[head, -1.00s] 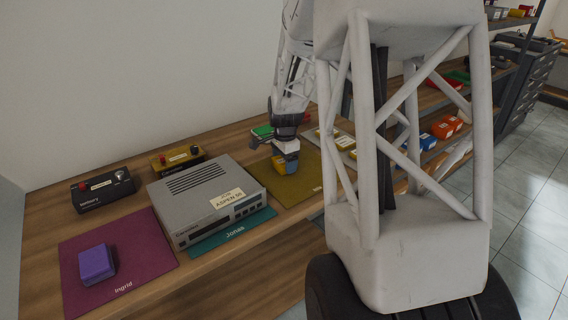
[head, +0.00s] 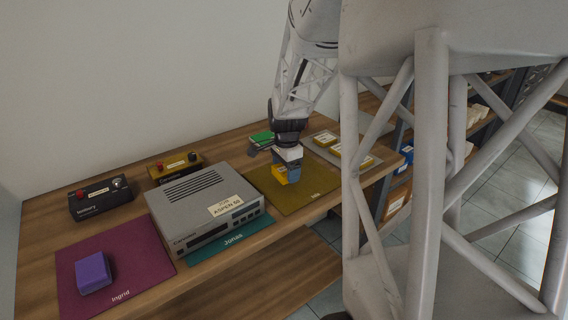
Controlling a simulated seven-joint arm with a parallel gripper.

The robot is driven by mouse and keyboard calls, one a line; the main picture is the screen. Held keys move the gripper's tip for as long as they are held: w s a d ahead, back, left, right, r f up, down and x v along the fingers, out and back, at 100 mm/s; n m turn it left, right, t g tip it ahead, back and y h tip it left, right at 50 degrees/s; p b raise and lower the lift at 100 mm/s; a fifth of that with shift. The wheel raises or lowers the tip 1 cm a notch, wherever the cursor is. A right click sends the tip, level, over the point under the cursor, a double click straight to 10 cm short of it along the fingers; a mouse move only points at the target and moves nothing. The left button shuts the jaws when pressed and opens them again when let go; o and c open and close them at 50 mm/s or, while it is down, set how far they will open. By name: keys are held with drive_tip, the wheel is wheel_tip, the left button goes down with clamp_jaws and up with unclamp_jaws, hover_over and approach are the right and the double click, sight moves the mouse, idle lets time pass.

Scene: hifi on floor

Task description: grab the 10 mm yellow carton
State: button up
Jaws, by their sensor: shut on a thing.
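A yellow carton (head: 281,175) is at my gripper (head: 288,171), over the olive-yellow mat (head: 310,192) on the wooden bench. My gripper points down and is shut on this carton. A finger covers part of the carton, and I cannot tell whether its underside touches the mat. More yellow cartons with white labels, such as one yellow carton (head: 325,139), lie on a grey tray (head: 366,161) to the right. Their size markings are too small to read.
A grey hi-fi unit (head: 206,208) stands left of the olive mat on a teal mat (head: 233,240). A purple block (head: 93,272) lies on a magenta mat (head: 140,262). Black (head: 100,199) and yellow (head: 176,166) battery boxes stand behind. A green item (head: 261,138) lies behind my gripper.

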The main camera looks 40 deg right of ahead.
drive_tip(key=s+a, duration=0.1)
drive_tip(key=s, duration=0.1)
drive_tip(key=s+a, duration=0.2)
drive_tip(key=s, duration=0.1)
drive_tip(key=s+a+r, duration=0.1)
drive_tip(key=s, duration=0.2)
drive_tip(key=shift+s+a, duration=0.15)
drive_tip(key=shift+f, duration=0.1)
idle(0.9)
